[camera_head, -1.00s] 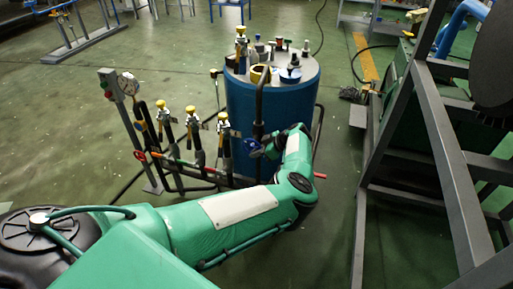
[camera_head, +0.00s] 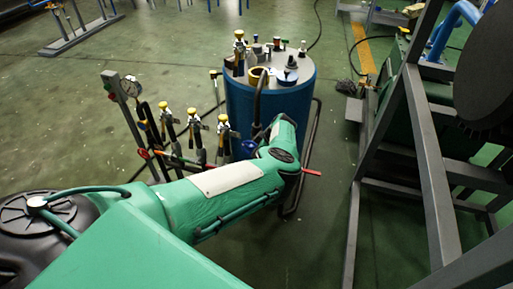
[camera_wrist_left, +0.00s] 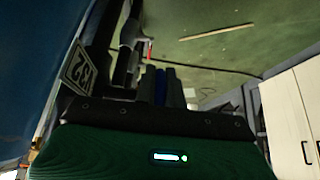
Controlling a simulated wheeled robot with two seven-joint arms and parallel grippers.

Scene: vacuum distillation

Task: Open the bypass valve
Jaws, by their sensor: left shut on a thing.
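In the head view my left arm reaches across to the blue tank, and its wrist end is beside the tank's front. Its fingers are hidden there. In the left wrist view my left gripper (camera_wrist_left: 161,88) is shut on a narrow blue piece (camera_wrist_left: 160,86), seen between its grey fingers. Whether this is the bypass valve's handle I cannot tell. A blue round knob (camera_head: 249,148) shows beside the arm at the tank's front. Yellow-topped valves (camera_head: 194,125) stand on dark pipes left of the tank. My right gripper is not in view.
The blue tank (camera_head: 262,103) carries several fittings on its lid. A gauge (camera_head: 131,88) stands on a post at the left. A red bar (camera_head: 311,172) sticks out right of my arm. A grey steel frame (camera_head: 432,165) stands at the right, with open floor between.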

